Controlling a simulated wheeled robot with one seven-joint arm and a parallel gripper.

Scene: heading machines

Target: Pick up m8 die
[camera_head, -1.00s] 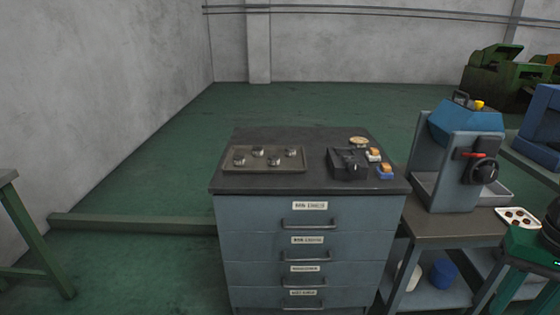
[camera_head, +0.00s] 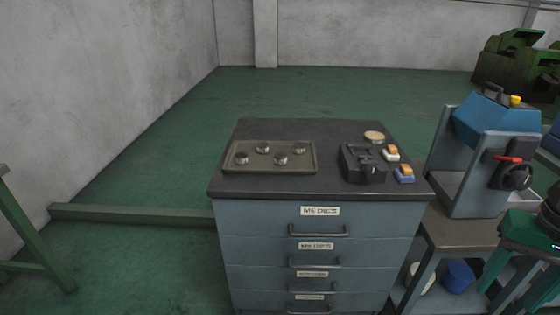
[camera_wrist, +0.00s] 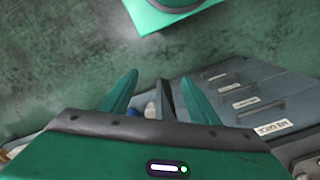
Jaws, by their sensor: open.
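Several small round metal dies (camera_head: 281,159) stand on a shallow tray (camera_head: 233,169) on top of a grey-blue drawer cabinet (camera_head: 270,236). They look much alike, and I cannot tell which one is the M8 die. The top drawer label (camera_head: 320,211) seems to read M6 DIES; the lower labels are too small to read surely. My gripper (camera_wrist: 157,88) shows in the wrist view with its two green fingers apart and nothing between them. It is away from the tray, with the cabinet drawers (camera_wrist: 235,92) to its right. The dies are not in the wrist view.
A black fixture (camera_head: 362,165), a round brass-coloured piece (camera_head: 374,136) and small orange-topped blocks (camera_head: 404,174) share the cabinet top. A blue-grey machine (camera_head: 495,135) stands on a bench to the right. A low beam (camera_head: 130,213) lies on the floor at left.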

